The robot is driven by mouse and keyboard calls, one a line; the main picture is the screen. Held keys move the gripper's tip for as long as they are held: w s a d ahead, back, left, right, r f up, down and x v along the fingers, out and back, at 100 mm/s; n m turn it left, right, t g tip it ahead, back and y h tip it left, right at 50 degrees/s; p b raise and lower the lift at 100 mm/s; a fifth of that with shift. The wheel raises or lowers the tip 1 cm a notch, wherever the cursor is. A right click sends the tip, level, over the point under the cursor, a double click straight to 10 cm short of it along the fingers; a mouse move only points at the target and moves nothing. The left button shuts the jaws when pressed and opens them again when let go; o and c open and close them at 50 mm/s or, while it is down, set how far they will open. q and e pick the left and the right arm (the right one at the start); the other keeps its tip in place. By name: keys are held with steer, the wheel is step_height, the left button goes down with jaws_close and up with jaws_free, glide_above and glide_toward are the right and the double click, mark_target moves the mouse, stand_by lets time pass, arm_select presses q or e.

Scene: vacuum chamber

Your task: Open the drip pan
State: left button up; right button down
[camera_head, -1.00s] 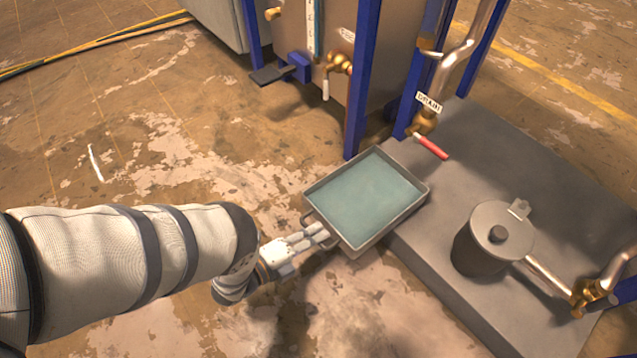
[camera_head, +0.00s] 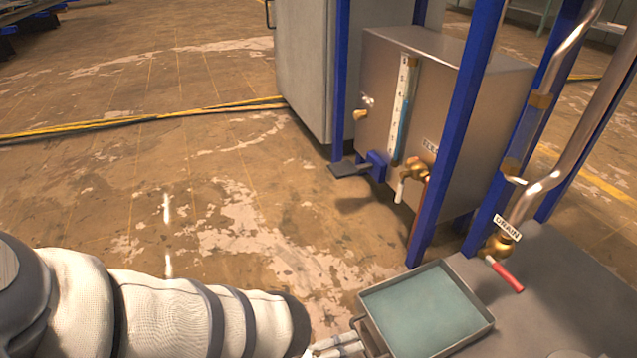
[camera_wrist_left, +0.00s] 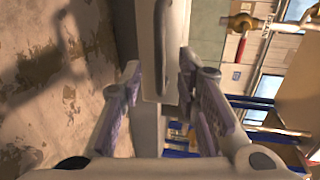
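The drip pan (camera_head: 480,332) is a shallow grey rectangular tray with a teal inner surface, at the lower right of the head view. It lies at the edge of a dark grey platform, partly beyond it. My left gripper (camera_head: 343,345) is at the pan's left side, cut off by the bottom edge. In the left wrist view my left gripper (camera_wrist_left: 160,75) has its fingers apart, one on each side of the handle, with visible gaps. My right gripper is out of view.
The grey platform (camera_head: 570,310) extends right of the pan. A drain valve with a red handle (camera_head: 508,277) stands behind it. Blue posts (camera_head: 460,130) and a metal tank (camera_head: 480,85) rise behind. The floor (camera_head: 240,220) at left is mostly clear, with yellow cables (camera_head: 150,120).

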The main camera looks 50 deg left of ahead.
arm_select(q)
steer(key=v, duration=0.8)
steer(key=shift+f, duration=0.1)
